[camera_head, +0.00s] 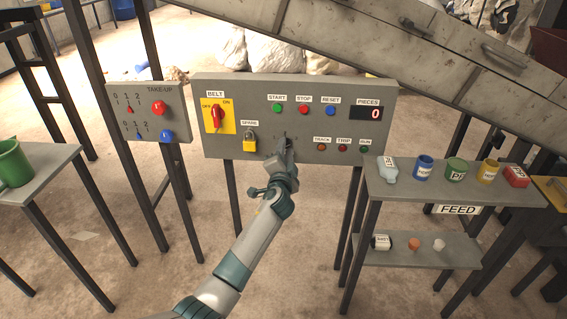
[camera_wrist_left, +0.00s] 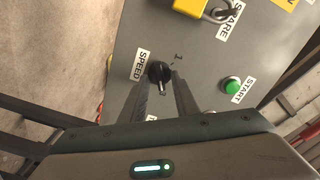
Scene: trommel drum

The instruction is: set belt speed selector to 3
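The belt speed selector is a black round knob (camera_wrist_left: 160,71) with a SPEED label (camera_wrist_left: 141,64) beside it, on the grey control panel (camera_head: 227,143). A small scale mark shows by its upper right in the left wrist view; the other marks are hidden or unclear. My left gripper (camera_head: 285,143) is at the lower middle of the panel and covers most of the knob in the head view. In the left wrist view its two fingers (camera_wrist_left: 163,82) are apart, with the knob at the gap between their tips. I cannot tell whether they touch it. My right gripper is out of view.
The red BELT switch (camera_head: 216,117) and yellow padlock (camera_head: 250,144) are left of my gripper. The green START button (camera_head: 277,108) is just above, with STOP and RESET to its right. TRACK, TRIP and RUN lamps sit close right. A shelf (camera_head: 390,190) stands right.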

